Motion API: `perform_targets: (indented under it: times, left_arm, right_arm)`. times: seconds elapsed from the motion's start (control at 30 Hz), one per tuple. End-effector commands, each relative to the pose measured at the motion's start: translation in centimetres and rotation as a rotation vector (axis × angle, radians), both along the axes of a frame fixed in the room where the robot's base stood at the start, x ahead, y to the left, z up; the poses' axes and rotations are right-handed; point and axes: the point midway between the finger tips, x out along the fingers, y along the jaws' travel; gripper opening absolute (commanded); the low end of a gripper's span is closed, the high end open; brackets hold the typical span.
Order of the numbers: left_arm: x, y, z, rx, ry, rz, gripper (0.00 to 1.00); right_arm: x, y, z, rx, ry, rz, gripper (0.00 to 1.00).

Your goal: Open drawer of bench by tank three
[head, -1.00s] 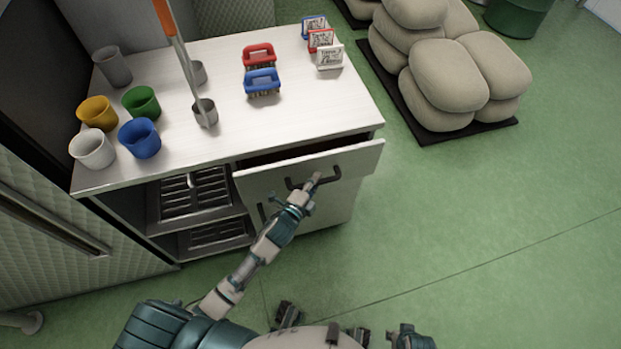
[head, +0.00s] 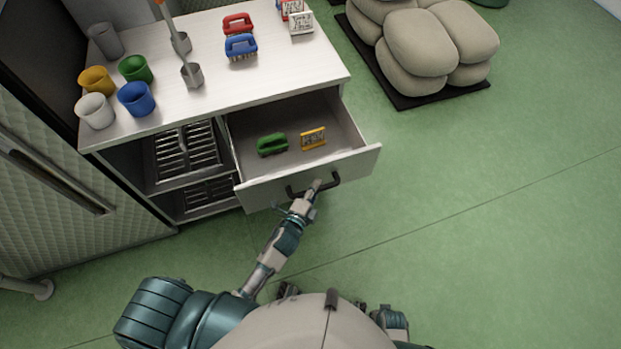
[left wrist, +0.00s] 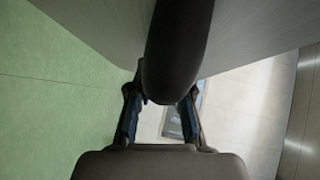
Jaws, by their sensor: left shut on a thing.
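The bench (head: 240,88) has a white top and stands at the upper left in the head view. Its drawer (head: 352,164) is pulled well out. A green brush (head: 271,145) and a yellow-framed card (head: 313,138) lie inside it. My left gripper (head: 314,187) is shut on the dark handle (head: 333,181) at the drawer front. In the left wrist view the handle (left wrist: 178,50) passes large and dark between the fingers (left wrist: 160,115), in front of the grey drawer front (left wrist: 100,25). My right gripper is not clearly in view.
On the bench top are several cups, including a blue one (head: 137,98), a red brush (head: 238,23), a blue brush (head: 240,45) and small cards (head: 301,22). Open shelves with racks (head: 186,152) are left of the drawer. Stacked sacks (head: 420,45) lie on a dark mat. Green floor is free at right.

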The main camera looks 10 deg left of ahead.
Motion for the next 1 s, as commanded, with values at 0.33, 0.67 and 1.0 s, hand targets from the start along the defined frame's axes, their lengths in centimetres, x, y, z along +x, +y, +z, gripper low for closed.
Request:
perform_targets:
  times: [0.33, 0.67, 1.0]
  left_arm:
    - [-1.5, -1.4, 0.3, -0.001, -0.006, -0.004, 0.00]
    - [-1.4, -1.4, 0.3, -0.002, -0.007, -0.006, 0.26]
    - [-1.5, -1.0, 0.1, 0.000, -0.001, -0.001, 0.45]
  right_arm:
    - [-0.3, -0.1, -0.5, -0.001, 0.002, 0.001, 0.40]
    - [-0.3, -0.1, -0.5, -0.001, 0.002, 0.001, 0.40]
    - [-0.3, 0.0, -0.5, 0.000, 0.002, 0.001, 0.40]
